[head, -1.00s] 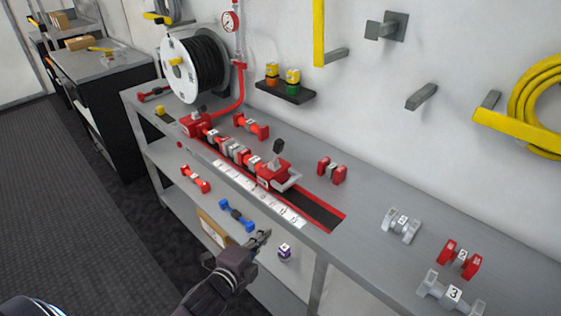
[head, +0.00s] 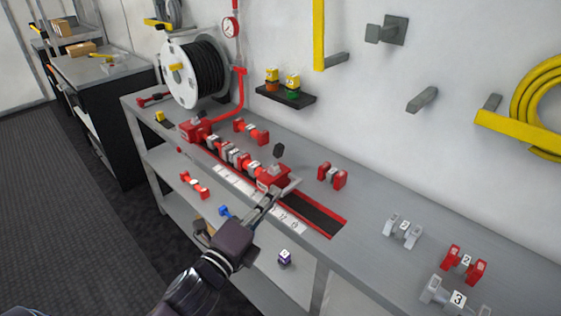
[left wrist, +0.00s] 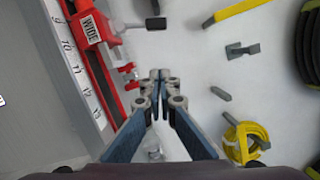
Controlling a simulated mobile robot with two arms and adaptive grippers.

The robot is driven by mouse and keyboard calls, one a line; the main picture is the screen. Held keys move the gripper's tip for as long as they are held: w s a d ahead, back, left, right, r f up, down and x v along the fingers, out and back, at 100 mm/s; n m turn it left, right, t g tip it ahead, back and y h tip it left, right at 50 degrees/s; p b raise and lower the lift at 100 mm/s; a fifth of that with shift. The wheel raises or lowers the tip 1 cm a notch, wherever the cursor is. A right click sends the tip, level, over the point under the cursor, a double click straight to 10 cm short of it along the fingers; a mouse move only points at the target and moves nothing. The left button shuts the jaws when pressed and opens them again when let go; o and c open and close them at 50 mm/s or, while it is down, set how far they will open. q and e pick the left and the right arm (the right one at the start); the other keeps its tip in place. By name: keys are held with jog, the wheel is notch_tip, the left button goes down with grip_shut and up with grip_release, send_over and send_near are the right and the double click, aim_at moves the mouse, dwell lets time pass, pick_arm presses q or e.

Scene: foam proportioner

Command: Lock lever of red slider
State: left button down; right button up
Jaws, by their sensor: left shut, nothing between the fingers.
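The red slider (head: 270,178) sits on the red-edged rail at the near end of a row of red and grey pieces. A dark-tipped lever (head: 279,151) stands upright on it, and a pale grey bent handle (head: 291,187) sticks out at its near side. In the left wrist view the slider (left wrist: 93,28) bears a WIDE label, and the dark tip (left wrist: 155,23) is at the top. My left gripper (head: 269,199) is shut and empty, close to the grey handle; I cannot tell whether they touch. Its fingertips show in the left wrist view (left wrist: 158,75). My right gripper is out of view.
A numbered white scale (head: 232,181) runs along the rail on the grey bench (head: 370,260). Red and grey couplings (head: 332,176) lie loose behind and to the right. A hose reel (head: 192,72) stands at the far end. The rail's dark near end (head: 318,214) is empty.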

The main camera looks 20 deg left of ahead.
aim_at(278, 158)
pick_arm(q)
jog(key=w+p, duration=0.1)
jog(key=w, duration=0.2)
jog(key=w+a+r+p, duration=0.1)
jog(key=w, duration=0.3)
jog(key=w+p, duration=0.1)
jog(key=w, duration=0.2)
jog(key=shift+w+a+r, duration=0.25)
jog(key=shift+w+a, duration=0.05)
jog(key=shift+w, duration=0.05)
jog(key=shift+w+a, duration=0.1)
jog(key=shift+a, duration=0.4)
jog(key=shift+r, duration=0.1)
